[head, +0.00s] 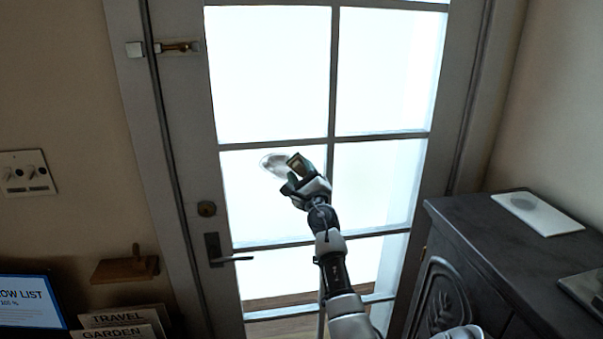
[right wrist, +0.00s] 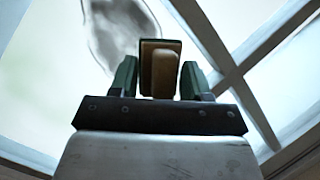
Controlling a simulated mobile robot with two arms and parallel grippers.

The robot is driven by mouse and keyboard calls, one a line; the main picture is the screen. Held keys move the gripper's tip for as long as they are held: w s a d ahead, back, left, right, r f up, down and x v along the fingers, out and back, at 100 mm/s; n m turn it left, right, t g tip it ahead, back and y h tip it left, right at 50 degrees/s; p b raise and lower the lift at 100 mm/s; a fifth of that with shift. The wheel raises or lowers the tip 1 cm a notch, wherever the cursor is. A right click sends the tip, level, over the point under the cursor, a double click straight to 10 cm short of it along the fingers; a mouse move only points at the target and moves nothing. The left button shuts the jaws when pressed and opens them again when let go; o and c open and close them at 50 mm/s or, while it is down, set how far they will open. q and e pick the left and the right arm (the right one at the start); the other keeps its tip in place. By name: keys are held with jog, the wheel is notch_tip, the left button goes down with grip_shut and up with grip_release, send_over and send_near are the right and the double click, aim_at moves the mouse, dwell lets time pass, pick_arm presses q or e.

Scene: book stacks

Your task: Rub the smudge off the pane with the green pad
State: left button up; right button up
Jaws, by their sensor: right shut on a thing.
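The smudge (head: 272,165) is a grey oval patch on the left pane of the door's middle row. It also shows in the right wrist view (right wrist: 112,28), large and grey, behind and left of the pad. My right gripper (head: 303,182) is shut on the pad, just right of the smudge in the head view. I cannot tell whether the pad touches the glass. My left gripper is not in view.
The glazed door (head: 178,130) has a lever handle (head: 215,250) and a bolt (head: 178,47). A dark cabinet (head: 480,240) at right bears a white plate (head: 540,213). A wooden wall shelf (head: 125,268) and signs (head: 120,320) are at lower left.

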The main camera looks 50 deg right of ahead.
jog(key=shift+w+a+p, duration=0.4)
jog(key=shift+w+a, duration=0.55)
jog(key=shift+a, duration=0.2)
jog(key=shift+w+a+p, duration=0.35)
jog(key=shift+w+a, duration=0.6)
jog(key=shift+a, duration=0.15)
jog(key=shift+w+a+p, duration=0.2)
jog(key=shift+w+a, duration=0.7)
jog(key=shift+a, duration=0.15)
jog(key=shift+w+a+p, duration=0.2)
jog(key=shift+w+a, duration=0.65)
jog(key=shift+a, duration=0.2)
jog(key=shift+r+p, duration=0.8)
jog(key=shift+p, duration=0.25)
jog(key=shift+s+d, duration=1.25)
jog(key=shift+d, duration=0.25)
jog(key=shift+s+d, duration=1.25)
jog(key=shift+d, duration=0.25)
jog(key=shift+s+d+b, duration=0.55)
jog(key=shift+s+d, duration=0.75)
jog(key=shift+d, duration=0.15)
jog(key=shift+w+a, duration=0.1)
